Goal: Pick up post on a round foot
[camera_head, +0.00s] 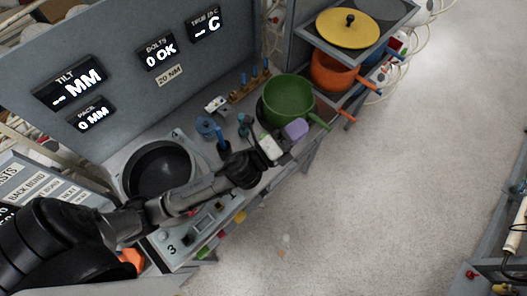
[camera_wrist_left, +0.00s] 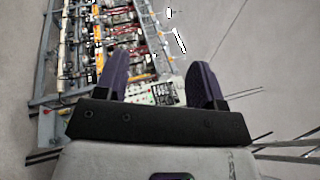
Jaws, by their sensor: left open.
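A dark blue post (camera_head: 221,138) stands upright on the grey bench, right of the large black bowl; its lower end and foot are small and partly hard to make out. A second small blue-grey piece (camera_head: 245,122) stands just right of it. I cannot tell for sure which one is the post on a round foot. My left gripper (camera_head: 296,129) has purple fingers and is right of both, beside the green pot. In the left wrist view its two fingers (camera_wrist_left: 152,88) are wide apart with nothing between them. My right gripper is not in view.
The black bowl (camera_head: 160,170) sits at the bench's left. The green pot (camera_head: 288,102) stands behind my left fingers. An orange pot (camera_head: 335,72) and a yellow lid (camera_head: 350,27) are on the rack beyond. A panel with displays (camera_head: 160,53) closes the back. Open floor (camera_head: 400,170) lies right.

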